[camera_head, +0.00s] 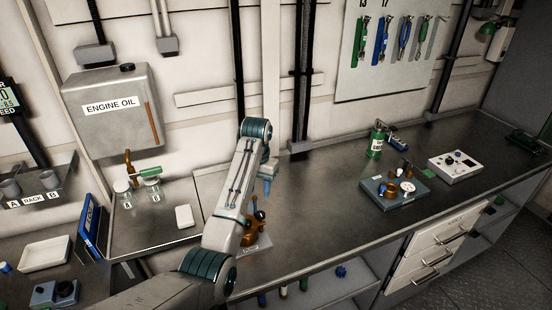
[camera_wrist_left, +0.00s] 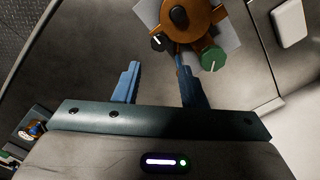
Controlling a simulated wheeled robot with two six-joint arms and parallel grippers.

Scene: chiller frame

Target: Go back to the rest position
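My left arm reaches in from the bottom left in the head view, over the workbench (camera_head: 320,195). Its left gripper (camera_head: 268,184) points down there, with blue fingers partly hidden behind the wrist. In the left wrist view the left gripper (camera_wrist_left: 158,65) has its two blue fingers apart, with nothing between them. A copper-coloured device (camera_wrist_left: 190,18) with a green knob and a dark knob sits on a pale plate just beyond the right-hand finger. In the head view this device (camera_head: 252,237) is partly hidden by my arm. I cannot tell whether the finger touches it. My right gripper is out of view.
A grey engine oil tank (camera_head: 112,110) hangs on the wall at left. A green bottle (camera_head: 376,140), a grey gauge unit (camera_head: 394,192) and a white control box (camera_head: 455,167) stand on the bench at right. Bench surface between my arm and the gauge unit is clear.

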